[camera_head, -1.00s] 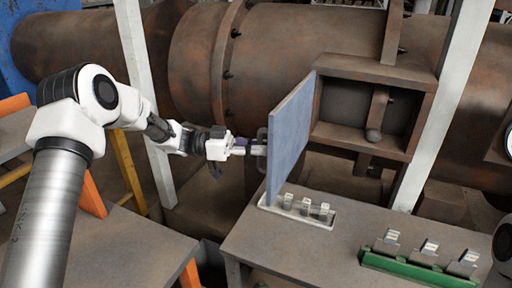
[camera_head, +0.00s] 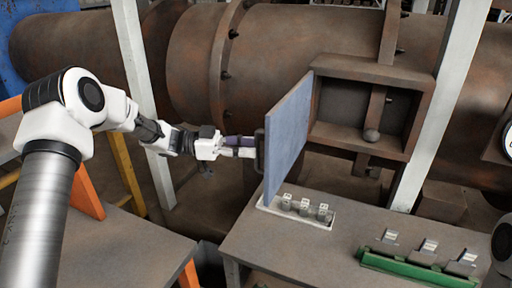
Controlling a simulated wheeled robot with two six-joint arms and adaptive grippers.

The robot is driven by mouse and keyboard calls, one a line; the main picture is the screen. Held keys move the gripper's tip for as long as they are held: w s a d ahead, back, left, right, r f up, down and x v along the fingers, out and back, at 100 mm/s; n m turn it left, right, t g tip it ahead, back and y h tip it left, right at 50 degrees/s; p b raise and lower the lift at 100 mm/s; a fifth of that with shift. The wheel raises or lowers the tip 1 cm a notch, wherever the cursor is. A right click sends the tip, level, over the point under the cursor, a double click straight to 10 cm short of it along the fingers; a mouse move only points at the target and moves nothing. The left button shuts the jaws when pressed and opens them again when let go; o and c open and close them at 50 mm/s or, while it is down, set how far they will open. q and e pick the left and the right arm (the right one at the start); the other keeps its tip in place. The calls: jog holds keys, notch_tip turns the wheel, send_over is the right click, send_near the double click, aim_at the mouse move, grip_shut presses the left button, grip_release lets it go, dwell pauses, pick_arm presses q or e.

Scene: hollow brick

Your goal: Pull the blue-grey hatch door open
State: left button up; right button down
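The blue-grey hatch door (camera_head: 289,138) stands swung wide open, nearly edge-on, at the left side of the square hatch frame (camera_head: 425,108). A dark handle (camera_head: 260,151) shows on the door's left face. My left gripper (camera_head: 247,147) is beside that face, with its fingertips at or just short of the handle. I cannot tell whether they touch it or how far apart the fingers are. My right gripper is not in view; only part of my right arm shows at the right edge.
Below the door is a grey table (camera_head: 290,245) with a white tray (camera_head: 318,222) of small fittings and a green rack (camera_head: 415,270). A white post (camera_head: 440,110) stands right of the hatch. A rusty pipe (camera_head: 275,60) fills the back.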

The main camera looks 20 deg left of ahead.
pick_arm(q)
jog(key=v, duration=0.9)
jog(key=shift+a, duration=0.35)
